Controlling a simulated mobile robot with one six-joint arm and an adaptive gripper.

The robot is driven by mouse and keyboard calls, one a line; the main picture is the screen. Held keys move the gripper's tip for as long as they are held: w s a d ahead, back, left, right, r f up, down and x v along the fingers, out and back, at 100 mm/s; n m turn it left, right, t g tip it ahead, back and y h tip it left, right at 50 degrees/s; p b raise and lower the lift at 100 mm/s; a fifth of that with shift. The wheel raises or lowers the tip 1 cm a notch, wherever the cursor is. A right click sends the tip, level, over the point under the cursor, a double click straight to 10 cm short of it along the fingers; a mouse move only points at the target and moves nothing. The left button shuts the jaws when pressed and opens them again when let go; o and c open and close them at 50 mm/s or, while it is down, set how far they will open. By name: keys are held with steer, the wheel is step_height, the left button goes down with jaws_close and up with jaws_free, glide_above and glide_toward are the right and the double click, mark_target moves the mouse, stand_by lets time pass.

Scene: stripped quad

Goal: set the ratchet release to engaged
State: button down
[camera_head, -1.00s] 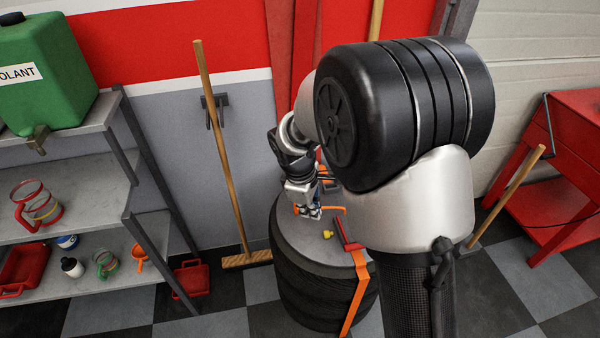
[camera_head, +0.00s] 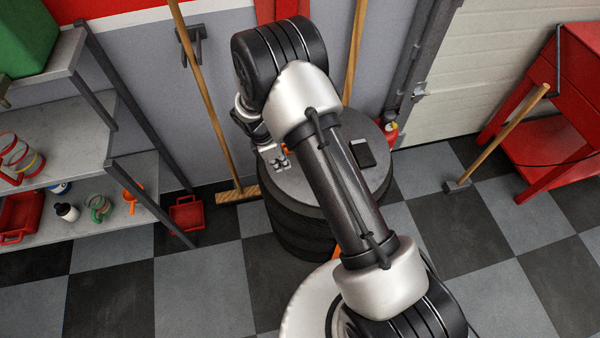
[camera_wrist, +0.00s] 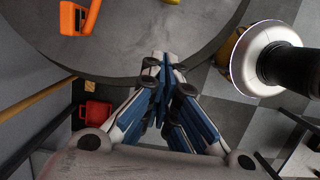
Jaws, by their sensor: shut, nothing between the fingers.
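The stack of black tyres (camera_head: 295,222) with a round grey top (camera_head: 290,185) stands at the middle of the head view, partly behind my arm. An orange piece (camera_wrist: 78,17) lies on that top at the upper left of the wrist view; I cannot tell whether it belongs to the ratchet. A bit of orange strap (camera_head: 337,252) shows low beside my arm in the head view. The ratchet release and its setting cannot be made out. My gripper (camera_wrist: 164,62) is shut and empty, over the edge of the top in the wrist view. In the head view it is small (camera_head: 279,162).
A dark flat object (camera_head: 362,153) lies on the top, right of my arm. A broom (camera_head: 237,194) leans left of the tyres, near a red bin (camera_head: 186,214). Grey shelves (camera_head: 60,150) stand left and a red cart (camera_head: 550,140) right.

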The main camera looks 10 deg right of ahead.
mark_target(290, 182)
steer(key=b+x, duration=0.3)
steer(key=x, duration=0.7)
steer(key=shift+f, duration=0.1)
steer(key=d+b, duration=0.1)
steer(key=d, duration=0.2)
steer(key=shift+d, duration=0.55)
steer(key=shift+d, duration=1.05)
steer(key=a, duration=0.4)
steer(key=shift+a+r, duration=0.2)
steer(key=shift+r, duration=0.05)
steer(key=p+v, duration=0.3)
steer(key=v, duration=0.6)
steer(key=shift+r, duration=0.35)
